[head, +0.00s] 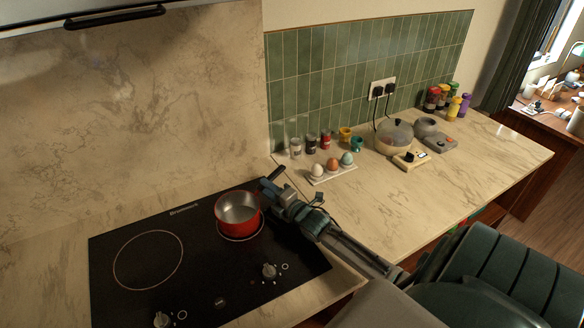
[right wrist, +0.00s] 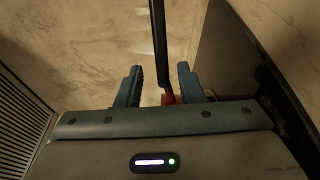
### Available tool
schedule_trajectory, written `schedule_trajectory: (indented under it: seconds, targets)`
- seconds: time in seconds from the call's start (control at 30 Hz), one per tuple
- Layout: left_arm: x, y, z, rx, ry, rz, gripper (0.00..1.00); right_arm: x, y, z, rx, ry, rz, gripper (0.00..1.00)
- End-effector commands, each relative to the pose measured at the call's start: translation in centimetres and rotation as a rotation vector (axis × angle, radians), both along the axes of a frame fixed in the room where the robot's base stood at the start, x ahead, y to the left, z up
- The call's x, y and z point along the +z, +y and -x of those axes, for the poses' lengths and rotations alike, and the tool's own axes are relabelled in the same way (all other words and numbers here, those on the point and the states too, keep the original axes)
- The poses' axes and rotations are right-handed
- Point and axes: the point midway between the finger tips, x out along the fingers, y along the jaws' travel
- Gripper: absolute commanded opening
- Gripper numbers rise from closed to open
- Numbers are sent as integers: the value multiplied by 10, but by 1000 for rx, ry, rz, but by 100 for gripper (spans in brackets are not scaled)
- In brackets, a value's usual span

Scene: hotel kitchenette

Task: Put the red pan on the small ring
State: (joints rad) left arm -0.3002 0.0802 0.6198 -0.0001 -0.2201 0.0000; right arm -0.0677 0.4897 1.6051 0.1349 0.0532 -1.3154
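The red pan (head: 239,222), with a grey inside, is over the small ring (head: 240,240) on the right of the black hob. The ring's front edge shows just below the pan; the rest is hidden. I cannot tell whether the pan's base touches the glass. My right gripper (head: 278,193) is at the pan's right side, by its handle. In the right wrist view, the black handle (right wrist: 159,40) runs between the two blue fingers of the right gripper (right wrist: 159,84), with a gap on each side. The fingers are apart. My left gripper is not in view.
A larger ring (head: 148,260) on the hob's left is empty. Two knobs (head: 269,271) stand at the hob's front. On the counter to the right are an egg holder (head: 332,174), spice jars (head: 311,144) and a glass-lidded cooker (head: 394,138). The counter's front right is clear.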

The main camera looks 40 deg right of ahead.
Motion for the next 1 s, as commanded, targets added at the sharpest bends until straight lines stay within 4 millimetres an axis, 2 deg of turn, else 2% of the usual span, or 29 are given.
schedule_trajectory:
  seconds: [0.03, 0.2, 0.37, 0.5, 0.7, 1.0]
  targets:
    - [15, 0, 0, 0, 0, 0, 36, 6, 0, 3, -1, 4, -2, 34]
    - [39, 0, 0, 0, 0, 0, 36, 7, 0, 13, -4, 3, -1, 34]
    - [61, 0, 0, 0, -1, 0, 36, 5, -1, 46, -4, 5, 0, 34]
    - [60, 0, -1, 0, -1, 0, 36, 0, -2, 74, -2, 3, 1, 34]
    - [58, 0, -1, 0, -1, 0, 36, -2, -3, 96, -2, 1, 1, 34]
    - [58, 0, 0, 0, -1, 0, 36, -1, -3, 102, -3, 0, 1, 34]
